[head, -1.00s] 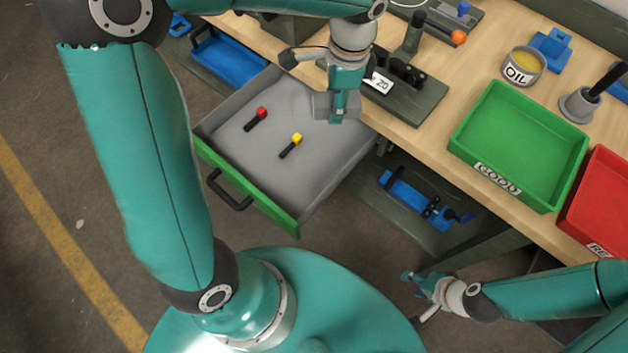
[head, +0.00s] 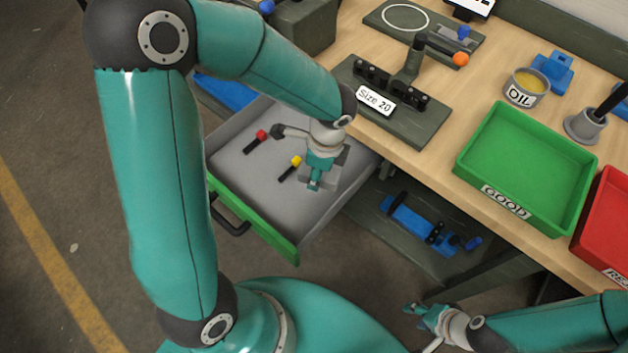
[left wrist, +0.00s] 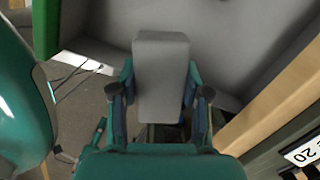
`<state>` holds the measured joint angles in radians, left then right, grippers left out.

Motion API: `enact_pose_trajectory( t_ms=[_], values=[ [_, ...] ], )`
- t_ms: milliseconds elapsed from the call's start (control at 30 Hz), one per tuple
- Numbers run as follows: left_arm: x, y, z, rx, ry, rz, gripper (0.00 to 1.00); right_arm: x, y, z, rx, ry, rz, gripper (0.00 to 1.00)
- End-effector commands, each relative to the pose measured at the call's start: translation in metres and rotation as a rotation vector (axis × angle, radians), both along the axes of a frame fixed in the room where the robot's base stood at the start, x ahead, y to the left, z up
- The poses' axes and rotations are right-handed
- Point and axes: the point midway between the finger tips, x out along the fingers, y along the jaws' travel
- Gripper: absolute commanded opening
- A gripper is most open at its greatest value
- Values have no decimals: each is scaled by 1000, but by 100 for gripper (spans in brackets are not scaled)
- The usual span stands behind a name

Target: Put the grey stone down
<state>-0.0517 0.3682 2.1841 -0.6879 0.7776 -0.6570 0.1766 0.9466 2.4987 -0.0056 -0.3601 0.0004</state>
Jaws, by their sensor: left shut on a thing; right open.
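The grey stone (left wrist: 160,75) is a plain grey block between the two fingers of my left gripper (left wrist: 160,95) in the left wrist view. In the head view my left gripper (head: 316,180) is over the right part of the open drawer (head: 240,185), shut on the stone (head: 335,172), which is partly hidden by the fingers. I cannot tell whether the stone touches the drawer floor. My right gripper (head: 420,312) is open and empty, low at the bottom right, away from the bench.
A red-tipped tool (head: 255,141) and a yellow-tipped tool (head: 290,168) lie in the drawer, left of my left gripper. On the bench stand a Size 20 fixture (head: 410,115), a green GOOD tray (head: 530,160), a red tray (head: 610,225) and an oil pot (head: 525,88).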

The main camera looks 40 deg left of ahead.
Motion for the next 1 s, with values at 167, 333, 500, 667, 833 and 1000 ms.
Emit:
enact_pose_trajectory(
  t_ms=[167, 333, 500, 667, 833, 1000],
  values=[
    [0, 0, -12, 1, 0, 0, 9, 0, 0, -2, 0, 0, 0, 45],
    [-1, 1, -37, 1, 3, 2, 9, 0, 0, -6, 0, 0, 0, 45],
    [0, 0, -50, 0, 0, 1, 9, 0, 0, -7, 0, 0, 0, 45],
    [0, 0, -50, -1, -1, 1, 9, 0, 0, -7, 0, 0, 0, 45],
    [0, 0, -53, 0, -1, 2, 9, 0, 0, -11, 0, 0, 0, 45],
    [0, 1, -59, 0, -1, 3, 9, 0, 0, -16, 0, 0, 0, 45]
  ],
)
